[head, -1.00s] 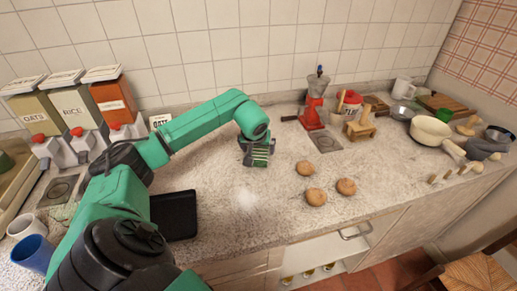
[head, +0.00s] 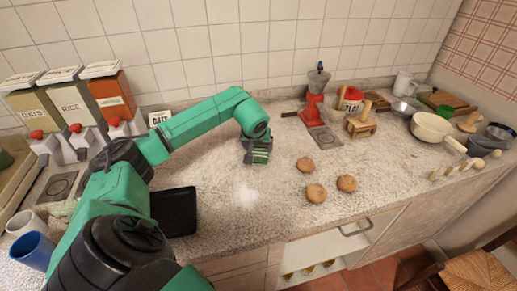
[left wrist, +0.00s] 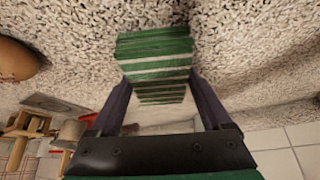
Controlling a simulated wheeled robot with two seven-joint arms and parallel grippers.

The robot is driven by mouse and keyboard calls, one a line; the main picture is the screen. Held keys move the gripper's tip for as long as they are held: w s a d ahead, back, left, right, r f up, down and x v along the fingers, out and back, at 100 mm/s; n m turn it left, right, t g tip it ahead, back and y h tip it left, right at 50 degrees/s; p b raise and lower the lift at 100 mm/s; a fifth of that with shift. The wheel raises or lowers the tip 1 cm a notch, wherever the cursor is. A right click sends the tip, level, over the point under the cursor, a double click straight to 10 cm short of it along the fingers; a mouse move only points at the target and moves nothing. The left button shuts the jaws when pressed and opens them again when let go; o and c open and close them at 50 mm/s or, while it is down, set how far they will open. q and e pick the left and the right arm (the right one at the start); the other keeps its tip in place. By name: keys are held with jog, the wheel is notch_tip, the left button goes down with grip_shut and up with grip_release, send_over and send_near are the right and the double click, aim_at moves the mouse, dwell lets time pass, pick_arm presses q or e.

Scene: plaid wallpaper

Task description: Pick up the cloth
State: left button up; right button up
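The cloth (head: 260,152) is green with pale stripes, looks folded in layers, and is on the counter near the middle of the head view. My left gripper (head: 247,150) is at it, partly hiding it. In the left wrist view the cloth (left wrist: 155,58) lies at and between the fingertips of my left gripper (left wrist: 161,82). The fingers are wide apart, one on each side of it. Whether they touch its edges is hard to make out. My right gripper is not in view.
Several round brown buns (head: 316,193) lie to the right of the cloth. A red-based coffee maker (head: 313,105) and a small wooden stool (head: 362,122) stand behind them. A black tray (head: 175,212) lies at the left front. The counter (head: 235,222) in front of the cloth is clear.

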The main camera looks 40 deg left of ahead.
aim_at(258, 147)
pick_arm(q)
jog(key=c, duration=0.6)
notch_tip(258, 147, up, 21)
jog(key=shift+f, duration=0.2)
jog(key=shift+c, duration=0.2)
